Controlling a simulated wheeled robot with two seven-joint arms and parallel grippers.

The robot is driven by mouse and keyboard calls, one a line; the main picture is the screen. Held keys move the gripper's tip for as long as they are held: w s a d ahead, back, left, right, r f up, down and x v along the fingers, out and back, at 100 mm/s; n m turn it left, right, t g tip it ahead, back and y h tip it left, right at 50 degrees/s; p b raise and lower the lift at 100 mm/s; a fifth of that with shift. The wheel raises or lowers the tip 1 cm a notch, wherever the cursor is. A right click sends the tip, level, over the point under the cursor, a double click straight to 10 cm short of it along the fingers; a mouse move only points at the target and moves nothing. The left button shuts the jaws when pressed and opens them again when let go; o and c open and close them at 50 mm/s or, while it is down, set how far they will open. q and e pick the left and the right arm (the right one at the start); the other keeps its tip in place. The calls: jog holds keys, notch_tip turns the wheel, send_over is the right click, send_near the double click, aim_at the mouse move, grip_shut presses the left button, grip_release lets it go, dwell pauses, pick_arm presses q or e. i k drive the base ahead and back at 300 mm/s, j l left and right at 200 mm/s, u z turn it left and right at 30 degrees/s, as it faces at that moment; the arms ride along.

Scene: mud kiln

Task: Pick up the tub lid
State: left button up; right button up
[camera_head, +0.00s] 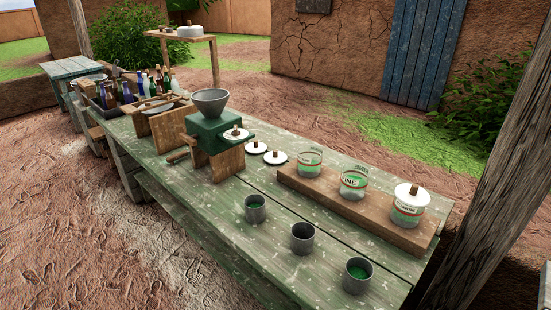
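Several round white lids with brown knobs show in the head view. One lid (256,147) and a second lid (276,158) lie flat on the table beside the grinder. A third white lid (235,134) shows at the green grinder; I cannot tell what it rests on. A fourth lid (411,197) sits on the rightmost glass tub (405,217). The left tub (309,163) and the middle tub (352,185) stand open on a wooden board (330,197). Neither of my grippers is in view.
A green grinder (207,130) with a grey hopper stands mid-table. Three metal cups (255,209), (302,238), (357,275) line the front of the green table (215,222). A bottle crate (103,108) is at the far left. A wooden post (490,170) rises at the right.

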aim_at(274, 157)
jog(key=i+j, duration=0.15)
jog(key=j, duration=0.2)
jog(key=i+j+z, duration=0.1)
jog(key=j, duration=0.25)
jog(key=i+j+z, duration=0.1)
jog(key=i+j, duration=0.15)
jog(key=j, duration=0.15)
jog(key=i+j, duration=0.15)
jog(key=j, duration=0.2)
jog(key=i+j+z, duration=0.1)
jog(key=j, duration=0.3)
jog(key=i+j, duration=0.2)
jog(key=j, duration=0.2)
jog(key=i+j+z, duration=0.1)
jog(key=j, duration=0.25)
jog(key=i+j+z, duration=0.1)
jog(key=j, duration=0.3)
jog(key=i+j, duration=0.2)
jog(key=i, duration=0.25)
jog(key=i+j, duration=0.2)
jog(key=i, duration=0.3)
